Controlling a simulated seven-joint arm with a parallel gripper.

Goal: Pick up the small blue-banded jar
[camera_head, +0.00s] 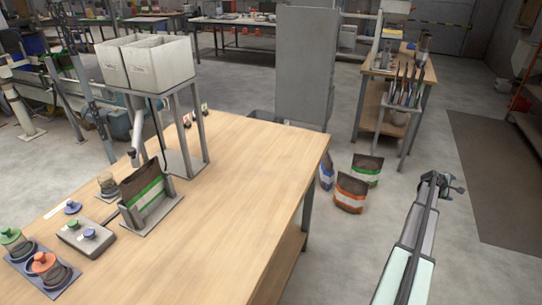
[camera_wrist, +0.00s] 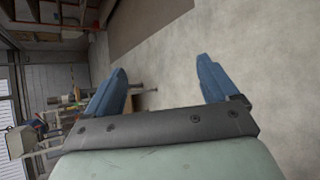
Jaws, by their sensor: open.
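Several small jars stand at the left end of the wooden table in the head view. A clear jar (camera_head: 107,186) with brownish contents and no visible lid stands near the bag holder; its band colour is too small to tell. A blue knobbed lid (camera_head: 72,207) lies left of it. A green-lidded jar (camera_head: 14,241) and an orange-lidded jar (camera_head: 47,267) stand at the lower left. My gripper (camera_head: 444,184) is far right, over the floor. Its blue fingers are apart and empty in the wrist view (camera_wrist: 161,68).
The table's right half (camera_head: 240,200) is bare. Filled bags (camera_head: 350,194) stand on the floor between the table and my arm. A tool cart (camera_head: 398,75) stands behind.

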